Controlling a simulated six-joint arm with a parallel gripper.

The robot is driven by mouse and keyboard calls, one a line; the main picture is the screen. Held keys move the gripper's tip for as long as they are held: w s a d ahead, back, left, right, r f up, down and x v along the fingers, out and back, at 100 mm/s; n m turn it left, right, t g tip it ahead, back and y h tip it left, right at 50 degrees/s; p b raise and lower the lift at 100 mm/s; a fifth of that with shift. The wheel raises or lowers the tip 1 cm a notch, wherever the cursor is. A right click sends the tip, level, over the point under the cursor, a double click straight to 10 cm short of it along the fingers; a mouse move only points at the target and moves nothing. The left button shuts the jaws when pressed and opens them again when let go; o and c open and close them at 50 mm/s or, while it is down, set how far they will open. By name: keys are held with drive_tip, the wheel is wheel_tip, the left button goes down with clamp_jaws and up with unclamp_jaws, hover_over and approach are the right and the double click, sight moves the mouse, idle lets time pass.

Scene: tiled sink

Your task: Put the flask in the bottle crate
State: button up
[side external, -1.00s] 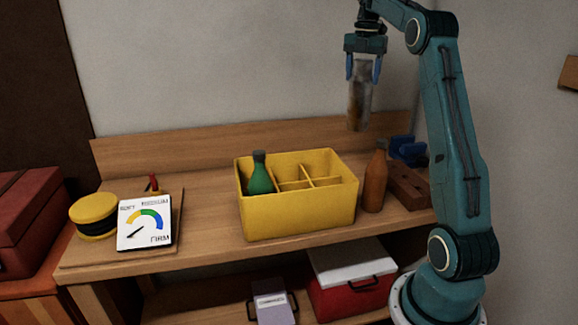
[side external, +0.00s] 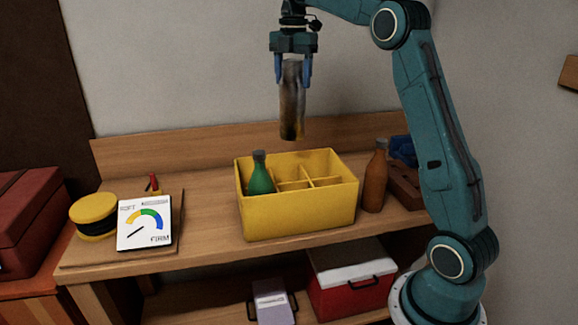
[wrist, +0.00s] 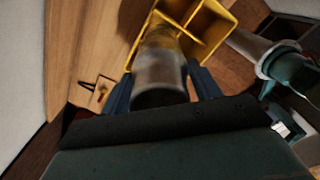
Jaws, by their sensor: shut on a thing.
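My gripper (side external: 293,72) is shut on the flask (side external: 292,108), a grey cylinder with a brownish lower part. The flask hangs upright above the yellow bottle crate (side external: 298,217), clear of its rim. In the wrist view the flask (wrist: 161,68) sits between the blue fingers (wrist: 160,88), with part of the crate (wrist: 208,12) beyond it. The crate has several compartments. A green bottle (side external: 260,176) stands in its left part, and the compartments to the right look empty. The front wall hides the crate's floor.
A brown bottle (side external: 375,180) stands just right of the crate. A gauge card (side external: 145,222) and a yellow-capped round object (side external: 94,215) are at the left of the bench. Bare bench top (side external: 205,210) lies between the card and crate. A wooden backboard (side external: 180,147) runs behind.

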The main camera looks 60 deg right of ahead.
sight(289, 134)
drive_tip(key=shift+w+a, duration=0.3)
drive_tip(key=shift+a, duration=0.4)
wheel_tip(289, 134, down, 16)
drive_tip(key=shift+r, duration=0.2)
drive_tip(key=shift+f, duration=2.25)
drive_tip(key=o, duration=1.6)
drive_tip(key=shift+f, duration=0.1)
